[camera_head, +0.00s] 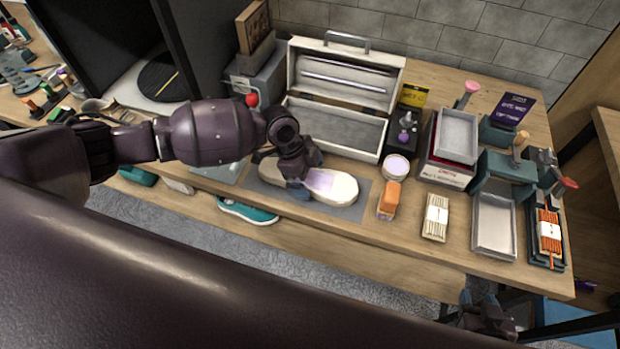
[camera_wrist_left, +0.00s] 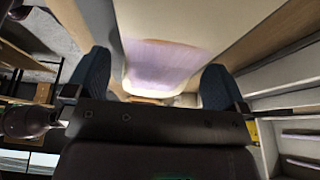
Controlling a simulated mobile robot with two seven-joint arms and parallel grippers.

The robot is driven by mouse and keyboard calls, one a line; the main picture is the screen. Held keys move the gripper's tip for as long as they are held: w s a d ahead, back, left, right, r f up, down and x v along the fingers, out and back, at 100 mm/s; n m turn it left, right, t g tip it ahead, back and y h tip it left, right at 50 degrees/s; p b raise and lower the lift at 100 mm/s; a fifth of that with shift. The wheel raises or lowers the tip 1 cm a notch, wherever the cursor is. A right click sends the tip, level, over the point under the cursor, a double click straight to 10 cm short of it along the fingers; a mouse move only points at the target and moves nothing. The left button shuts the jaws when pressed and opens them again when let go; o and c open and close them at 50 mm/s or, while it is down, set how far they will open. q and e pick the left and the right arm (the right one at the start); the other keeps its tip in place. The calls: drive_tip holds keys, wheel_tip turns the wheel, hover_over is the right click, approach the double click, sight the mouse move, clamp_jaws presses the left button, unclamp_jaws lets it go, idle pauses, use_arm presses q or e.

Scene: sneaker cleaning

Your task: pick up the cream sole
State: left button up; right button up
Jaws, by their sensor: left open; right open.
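The cream sole (camera_head: 340,187) lies flat on a grey mat (camera_head: 350,210) in the middle of the bench, with a pale purple patch on its middle. My left gripper (camera_head: 296,184) is over the sole's middle and hides part of it. In the left wrist view, the open left fingers (camera_wrist_left: 156,84) stand on either side of the sole (camera_wrist_left: 165,25), with visible gaps; contact is not clear. My right gripper (camera_head: 487,314) is low at the right, in front of the bench, open and away from the sole.
An open cream case (camera_head: 340,100) stands behind the mat. An orange-topped block (camera_head: 389,200) and a round tub (camera_head: 397,167) stand right of the sole. Metal trays (camera_head: 494,225) and stands fill the right end. A teal shoe (camera_head: 247,212) lies below the front edge.

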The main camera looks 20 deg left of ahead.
use_arm(q)
drive_tip(key=shift+f, duration=0.15)
drive_tip(key=c, duration=1)
drive_tip(key=shift+o, duration=0.2)
